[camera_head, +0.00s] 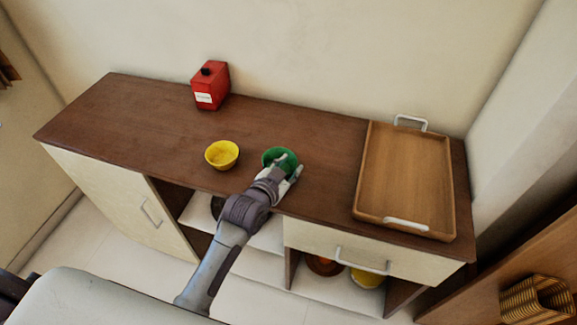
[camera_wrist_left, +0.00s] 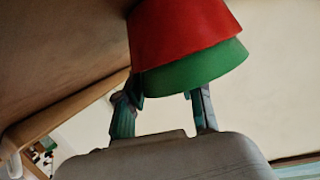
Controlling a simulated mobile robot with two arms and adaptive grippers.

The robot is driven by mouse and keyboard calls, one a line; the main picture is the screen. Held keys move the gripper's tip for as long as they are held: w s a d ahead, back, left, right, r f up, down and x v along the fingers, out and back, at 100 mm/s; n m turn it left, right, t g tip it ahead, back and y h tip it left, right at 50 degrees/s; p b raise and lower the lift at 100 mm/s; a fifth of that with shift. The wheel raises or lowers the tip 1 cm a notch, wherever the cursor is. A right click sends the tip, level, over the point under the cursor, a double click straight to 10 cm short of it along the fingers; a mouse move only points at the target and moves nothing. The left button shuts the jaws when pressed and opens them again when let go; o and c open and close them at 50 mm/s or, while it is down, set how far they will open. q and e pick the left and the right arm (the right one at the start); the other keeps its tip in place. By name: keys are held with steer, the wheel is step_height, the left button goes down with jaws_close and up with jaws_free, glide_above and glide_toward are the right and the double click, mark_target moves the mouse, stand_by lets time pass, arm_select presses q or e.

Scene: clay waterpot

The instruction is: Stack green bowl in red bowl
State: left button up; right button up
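The green bowl (camera_head: 274,154) is near the counter's front edge, with my left gripper (camera_head: 291,168) over its right side. In the left wrist view, the green bowl (camera_wrist_left: 205,70) sits nested in the red bowl (camera_wrist_left: 180,30), with a band of green showing past the red rim. The green band is uneven, so the green bowl looks slightly tilted. The fingers of my left gripper (camera_wrist_left: 165,100) are spread apart at the green rim, and their tips are partly hidden by the bowl. The red bowl cannot be made out in the head view. My right gripper is not in view.
A yellow bowl (camera_head: 221,155) stands left of the green one. A red canister (camera_head: 211,86) is at the back. A wooden tray (camera_head: 403,180) with metal handles fills the right end of the counter (camera_head: 130,120). The counter's left part is clear. More bowls (camera_head: 367,279) sit on the shelf below.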

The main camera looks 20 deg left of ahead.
arm_select(q)
steer(key=shift+r, duration=0.45)
steer(key=v, duration=1.2)
steer(key=shift+r+b, duration=0.2)
steer(key=shift+b, duration=0.2)
